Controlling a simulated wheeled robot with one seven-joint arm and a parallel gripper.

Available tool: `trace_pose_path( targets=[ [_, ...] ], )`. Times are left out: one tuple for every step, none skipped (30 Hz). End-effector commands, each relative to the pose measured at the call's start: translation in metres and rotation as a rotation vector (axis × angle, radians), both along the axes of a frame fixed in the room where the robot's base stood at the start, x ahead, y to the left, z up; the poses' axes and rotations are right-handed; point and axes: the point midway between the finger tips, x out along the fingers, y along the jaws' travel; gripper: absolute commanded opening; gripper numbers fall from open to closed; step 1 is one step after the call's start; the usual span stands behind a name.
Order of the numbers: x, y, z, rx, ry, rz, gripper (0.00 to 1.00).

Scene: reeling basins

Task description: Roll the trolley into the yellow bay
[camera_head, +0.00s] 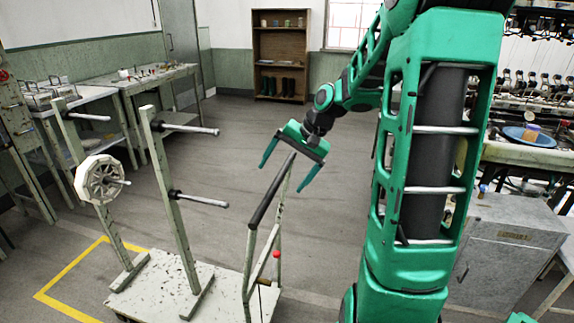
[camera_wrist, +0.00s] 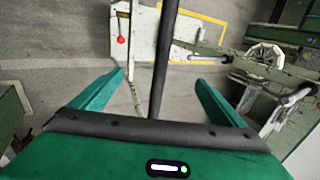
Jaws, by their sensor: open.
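The trolley is a low, worn white platform (camera_head: 168,288) with two upright posts, pegs and a pale reel. Its dark push bar (camera_head: 270,192) tops a pale green frame at its right end. The yellow bay outline (camera_head: 68,274) is on the floor left of the platform, partly hidden behind it. My green gripper (camera_head: 282,180) is open at the bar's far end. In the wrist view the bar (camera_wrist: 166,45) runs between the spread fingers (camera_wrist: 159,77), with gaps on both sides. The platform (camera_wrist: 182,40) and yellow line (camera_wrist: 205,17) also show there. Contact cannot be told.
A red knob (camera_head: 277,254) is on the trolley frame. Worktables (camera_head: 140,80) line the left wall, and a shelf (camera_head: 280,50) stands at the back. A grey cabinet (camera_head: 510,250) is at the right. The middle floor is clear.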

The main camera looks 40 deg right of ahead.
Motion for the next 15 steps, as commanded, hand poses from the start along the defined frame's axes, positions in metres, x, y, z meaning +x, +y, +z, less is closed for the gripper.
trace_pose_path(
  targets=[
    [0.002,0.003,-0.006,0.003,0.001,0.001,0.94],
    [0.004,0.004,-0.010,0.002,0.002,0.001,0.94],
    [0.006,0.006,-0.014,0.002,0.002,0.001,0.94],
    [0.007,0.007,-0.018,0.003,0.002,0.002,0.94],
    [0.008,0.008,-0.021,0.003,0.002,0.002,0.94],
    [0.010,0.009,-0.025,0.001,0.002,0.001,0.94],
    [0.011,0.010,-0.028,0.001,0.002,0.001,0.94],
    [0.013,0.011,-0.030,0.001,0.001,0.001,0.94],
    [0.014,0.012,-0.034,0.002,0.001,0.002,0.94],
    [0.015,0.013,-0.036,0.002,0.001,0.002,0.94],
    [0.016,0.014,-0.038,0.001,0.001,0.002,0.94],
    [0.017,0.014,-0.041,0.001,0.001,0.000,0.94],
    [0.018,0.014,-0.042,0.001,0.001,0.000,0.94],
    [0.019,0.015,-0.044,-0.001,0.001,0.000,0.94],
    [0.019,0.015,-0.045,-0.001,0.001,0.000,0.94]
  ],
)
